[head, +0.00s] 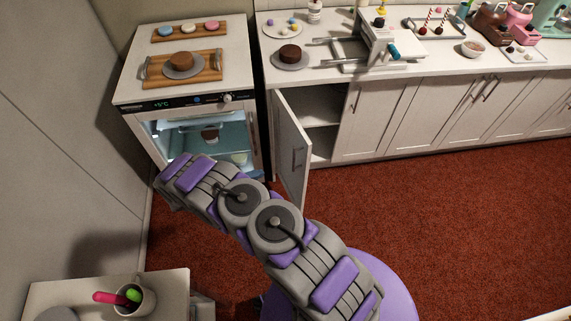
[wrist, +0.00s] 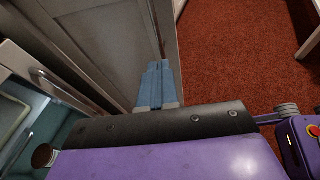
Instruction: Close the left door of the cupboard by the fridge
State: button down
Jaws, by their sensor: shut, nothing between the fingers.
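The cupboard (head: 373,115) stands just right of the fridge (head: 195,132). Its left door (head: 291,150) is swung wide open, out into the room, with its handle side nearest me. The dark inside and a shelf (head: 318,108) show behind it. In the wrist view a pale panelled door (wrist: 110,40), which looks like this one, lies just beyond my gripper (wrist: 158,66). The blue fingers are shut and empty, overlapping the door's right edge in the picture. I cannot tell whether they touch it. In the head view my fingers are hidden behind my arm.
The counter (head: 440,70) above holds a cake, a metal frame device and several other items. A small table (head: 60,285) with a mug (head: 135,300) is at lower left. Red carpet (head: 450,220) is clear to the right.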

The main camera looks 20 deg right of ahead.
jog(key=b+x, duration=0.2)
jog(key=x, duration=1.2)
jog(key=shift+w+f+n+t, duration=0.2)
jog(key=shift+f+n+t, duration=0.1)
jog(key=shift+n, duration=0.1)
jog(key=shift+a+r, duration=0.15)
